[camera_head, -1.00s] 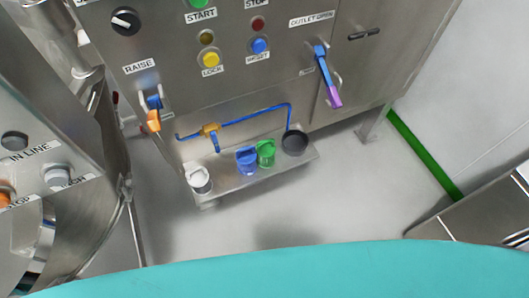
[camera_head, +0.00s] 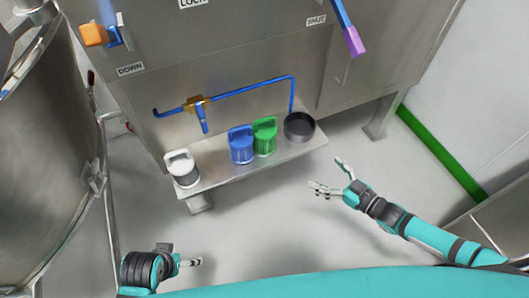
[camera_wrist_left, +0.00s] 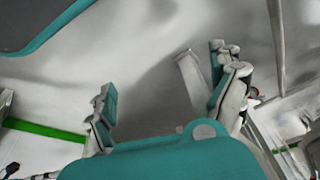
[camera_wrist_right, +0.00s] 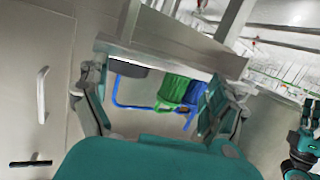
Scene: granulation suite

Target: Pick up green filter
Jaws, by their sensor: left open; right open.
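The green filter (camera_head: 264,136) stands upright on a metal shelf (camera_head: 222,173), close beside the blue filter (camera_head: 241,144). My right gripper (camera_head: 327,176) is open and empty, to the right of and nearer than the green filter, apart from it. In the right wrist view the green filter (camera_wrist_right: 176,90) shows beyond and between my open fingers (camera_wrist_right: 150,105). My left gripper (camera_head: 190,262) is low at the left in the head view, well away from the shelf. The left wrist view shows its fingers (camera_wrist_left: 165,95) spread, with nothing between them.
A white-topped filter (camera_head: 183,168) stands at the shelf's left end and a dark round cup (camera_head: 299,126) at its right end. A blue pipe with a brass valve (camera_head: 196,104) runs above the shelf. A steel vessel (camera_head: 50,150) stands at left. The floor in front is clear.

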